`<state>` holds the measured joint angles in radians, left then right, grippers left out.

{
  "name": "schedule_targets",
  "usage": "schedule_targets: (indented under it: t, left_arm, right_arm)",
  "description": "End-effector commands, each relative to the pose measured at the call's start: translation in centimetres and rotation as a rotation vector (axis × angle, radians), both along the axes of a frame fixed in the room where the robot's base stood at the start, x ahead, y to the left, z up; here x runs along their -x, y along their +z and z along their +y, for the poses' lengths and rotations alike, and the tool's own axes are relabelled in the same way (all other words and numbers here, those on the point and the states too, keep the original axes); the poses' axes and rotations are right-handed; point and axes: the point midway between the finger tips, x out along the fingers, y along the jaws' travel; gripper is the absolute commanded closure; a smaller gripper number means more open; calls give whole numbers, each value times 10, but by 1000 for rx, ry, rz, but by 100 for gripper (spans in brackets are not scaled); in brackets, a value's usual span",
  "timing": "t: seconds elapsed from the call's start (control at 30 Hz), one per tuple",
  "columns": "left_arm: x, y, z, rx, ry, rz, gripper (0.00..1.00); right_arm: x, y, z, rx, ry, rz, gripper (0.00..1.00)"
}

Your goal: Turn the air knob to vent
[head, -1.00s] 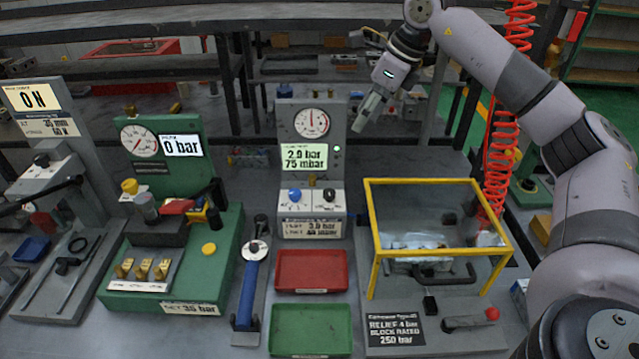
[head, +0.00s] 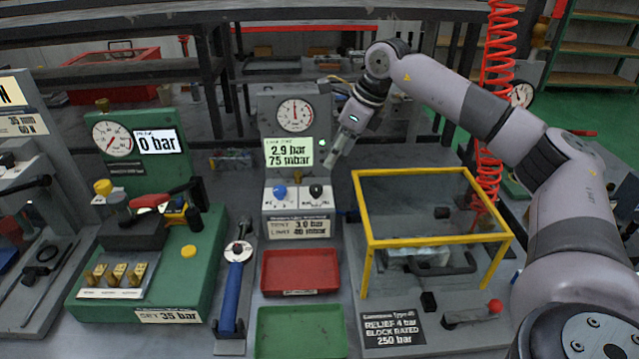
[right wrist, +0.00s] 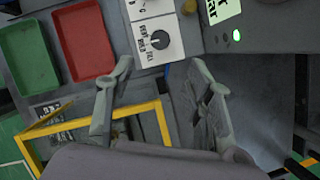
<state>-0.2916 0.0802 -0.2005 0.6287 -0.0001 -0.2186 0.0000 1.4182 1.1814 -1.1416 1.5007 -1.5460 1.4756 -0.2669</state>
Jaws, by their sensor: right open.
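The grey test unit (head: 268,115) stands mid-bench with a round gauge (head: 295,115) and a lit display (head: 289,152) reading about 2.9 bar, 75 mbar. On its white sloped panel are a blue knob (head: 280,191) and a black knob (head: 316,191). In the right wrist view the black knob (right wrist: 158,40) has small labels around it, one looking like HOLD; its exact setting is hard to read. My right gripper (head: 334,160) is above and right of the black knob, apart from it. Its fingers (right wrist: 162,65) are spread and empty. My left gripper is not in view.
A yellow-framed guard (head: 435,242) stands right of the unit, below my right arm. A red tray (head: 300,271) and green tray (head: 302,334) lie in front. A blue-handled wrench (head: 231,295) and green gauge stand (head: 110,165) are left. A red coiled hose (head: 490,100) hangs behind.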

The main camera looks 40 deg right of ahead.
Motion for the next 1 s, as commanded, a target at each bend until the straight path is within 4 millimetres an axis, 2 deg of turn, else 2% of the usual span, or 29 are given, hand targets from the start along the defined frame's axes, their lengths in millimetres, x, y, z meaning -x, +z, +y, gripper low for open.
schedule_targets:
  t: [0.3,0.5,0.7,0.97,1.0]
  left_arm:
    - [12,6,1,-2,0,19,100]
    - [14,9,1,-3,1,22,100]
    - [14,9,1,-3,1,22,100]
    - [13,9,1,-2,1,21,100]
    - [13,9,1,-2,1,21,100]
  right_arm:
    - [-22,-64,15,0,-1,2,52]
    - [-32,-92,20,-1,-1,2,52]
    - [-36,-103,23,0,0,0,52]
    - [-36,-104,23,-1,-1,-1,52]
    - [-36,-104,23,-1,-1,-1,55]
